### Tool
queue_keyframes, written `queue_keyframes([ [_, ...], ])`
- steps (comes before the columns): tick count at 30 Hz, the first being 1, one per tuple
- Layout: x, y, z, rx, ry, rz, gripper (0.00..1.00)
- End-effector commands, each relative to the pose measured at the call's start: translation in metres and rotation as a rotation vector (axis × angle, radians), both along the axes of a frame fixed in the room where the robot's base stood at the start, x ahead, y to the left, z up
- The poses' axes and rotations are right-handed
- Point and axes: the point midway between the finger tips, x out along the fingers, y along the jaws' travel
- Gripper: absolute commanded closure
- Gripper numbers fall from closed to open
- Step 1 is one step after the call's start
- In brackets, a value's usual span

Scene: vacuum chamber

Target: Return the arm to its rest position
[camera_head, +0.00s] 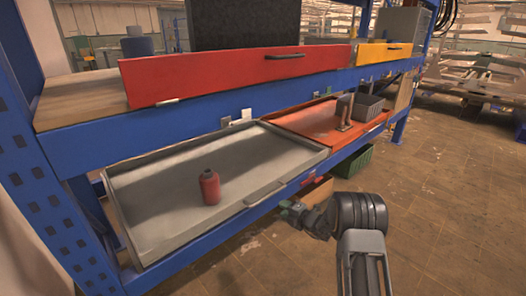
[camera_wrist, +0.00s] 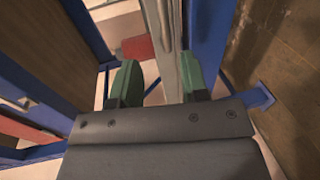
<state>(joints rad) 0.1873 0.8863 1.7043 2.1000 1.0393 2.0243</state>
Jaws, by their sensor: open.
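My gripper (camera_head: 290,212) is in front of the lower shelf, close to the front edge of the grey drawer and its handle. In the wrist view its two green fingers (camera_wrist: 163,82) stand apart with a gap between them. A long pale grey strip runs beyond that gap, and I see nothing held between the fingers. I cannot tell whether the fingers touch the drawer.
The grey drawer (camera_head: 155,225) is pulled out and holds a red bottle (camera_head: 209,187). An orange drawer (camera_head: 305,121) beside it holds a grey bin (camera_head: 366,107). Red (camera_head: 230,72) and yellow (camera_head: 385,54) drawer fronts are above, on the blue rack (camera_head: 110,142). Floor at right (camera_head: 455,190) is clear.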

Motion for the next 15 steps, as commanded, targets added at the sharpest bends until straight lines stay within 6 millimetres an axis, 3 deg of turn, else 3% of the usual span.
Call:
queue_keyframes([
  [5, -0.023, 0.026, 0.075, -0.232, -0.151, 0.196, 0.59],
  [7, -0.045, 0.041, 0.12, -0.404, -0.272, 0.343, 0.59],
  [12, -0.126, 0.071, 0.228, -0.904, -0.685, 0.807, 0.59],
  [15, -0.177, 0.073, 0.278, -1.177, -0.96, 1.099, 0.59],
])
